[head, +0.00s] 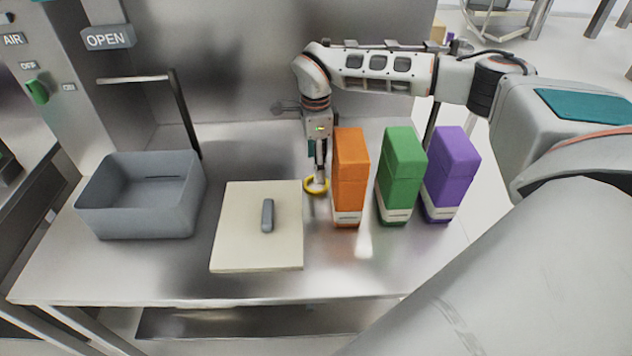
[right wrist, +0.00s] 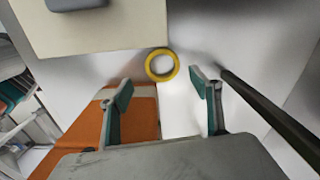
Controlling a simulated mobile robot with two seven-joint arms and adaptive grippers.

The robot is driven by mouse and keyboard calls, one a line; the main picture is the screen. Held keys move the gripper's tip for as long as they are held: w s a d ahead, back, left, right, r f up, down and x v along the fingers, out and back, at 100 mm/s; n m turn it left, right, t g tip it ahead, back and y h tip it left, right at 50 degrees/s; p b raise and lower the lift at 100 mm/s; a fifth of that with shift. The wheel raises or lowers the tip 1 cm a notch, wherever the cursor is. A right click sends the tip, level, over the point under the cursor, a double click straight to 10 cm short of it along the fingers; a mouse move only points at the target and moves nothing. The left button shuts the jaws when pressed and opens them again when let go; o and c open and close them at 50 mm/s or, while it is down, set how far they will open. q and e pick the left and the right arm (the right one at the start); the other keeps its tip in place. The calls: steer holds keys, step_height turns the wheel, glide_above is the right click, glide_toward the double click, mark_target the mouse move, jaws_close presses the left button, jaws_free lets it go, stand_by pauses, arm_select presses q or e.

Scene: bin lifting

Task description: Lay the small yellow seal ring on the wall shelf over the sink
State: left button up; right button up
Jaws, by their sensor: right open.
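The yellow seal ring (head: 316,193) lies flat on the steel table, between the cream board and the orange box. It also shows in the right wrist view (right wrist: 149,65), ahead of and between the two fingertips. My right gripper (head: 319,173) points down near the ring. In the right wrist view the gripper (right wrist: 160,90) is open, with nothing between its fingers. In the head view its fingers partly overlap the ring's far side; I cannot tell whether they touch it. No wall shelf or sink shows clearly. My left gripper is not in view.
An orange box (head: 349,170) stands just right of the ring, with green (head: 401,170) and purple (head: 450,170) boxes beyond. A cream board (head: 240,235) with a grey block (head: 267,215) is at left. A grey bin (head: 140,223) stands farther left. The table's front strip is clear.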

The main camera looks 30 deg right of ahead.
mark_target(314, 187)
steer(key=f, duration=0.6)
steer(key=shift+w+a+f, duration=0.1)
steer(key=shift+w+f, duration=0.2)
steer(key=shift+f, duration=0.1)
steer(key=shift+c, duration=0.3)
steer(key=c, duration=0.9)
